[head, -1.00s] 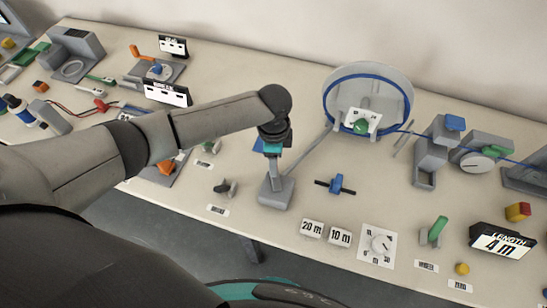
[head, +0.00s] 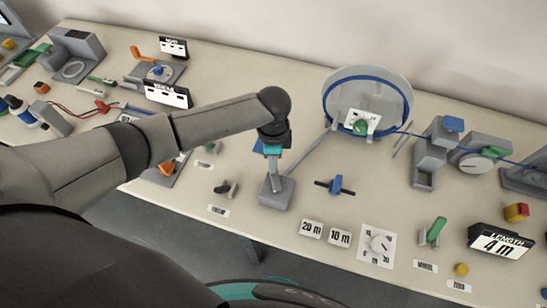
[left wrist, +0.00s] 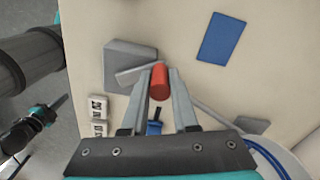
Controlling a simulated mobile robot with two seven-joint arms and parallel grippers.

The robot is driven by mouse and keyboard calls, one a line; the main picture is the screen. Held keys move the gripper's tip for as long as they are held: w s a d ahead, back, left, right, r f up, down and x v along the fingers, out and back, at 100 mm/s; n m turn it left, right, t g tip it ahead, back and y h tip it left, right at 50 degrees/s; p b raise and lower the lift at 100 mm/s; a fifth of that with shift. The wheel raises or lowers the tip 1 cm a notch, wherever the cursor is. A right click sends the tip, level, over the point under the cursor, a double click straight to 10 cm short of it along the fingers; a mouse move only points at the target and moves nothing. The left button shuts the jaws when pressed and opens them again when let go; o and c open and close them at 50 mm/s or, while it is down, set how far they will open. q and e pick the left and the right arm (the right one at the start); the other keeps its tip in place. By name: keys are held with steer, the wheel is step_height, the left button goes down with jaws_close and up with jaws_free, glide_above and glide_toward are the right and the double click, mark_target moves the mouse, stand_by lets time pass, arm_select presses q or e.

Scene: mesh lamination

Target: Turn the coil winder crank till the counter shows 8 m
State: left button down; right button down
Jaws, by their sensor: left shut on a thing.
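The coil winder crank stands on a grey base (head: 276,192), with a grey bar running up toward the winder disc (head: 345,110), which carries a ring of blue cable. My left gripper (head: 273,168) is above the base. In the left wrist view its two fingers are shut on the red crank handle (left wrist: 158,82), beside the crank's grey arm (left wrist: 138,73). The counter (head: 500,242) reads "LENGTH 4 m". In the left wrist view, a dark and teal part at the left edge looks like my right gripper (left wrist: 38,118); its jaws are unclear.
White blocks marked 20 m (head: 311,229) and 10 m (head: 340,237), a dial (head: 379,245) and a green lever (head: 436,230) lie along the front. Blue cable runs right past grey housings (head: 430,160).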

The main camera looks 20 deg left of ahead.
arm_select(q)
steer(key=shift+s+a+r+n+p, duration=0.1)
steer(key=shift+a+r+n+p, duration=0.1)
steer(key=shift+n+p, duration=0.4)
steer(key=shift+f+p, duration=0.15)
steer(key=shift+p, duration=0.35)
steer(key=c, duration=0.7)
jaws_free()
step_height(320, 180, up, 15)
steer(key=shift+r+p, duration=0.1)
steer(key=shift+p, duration=0.5)
stand_by(0.5)
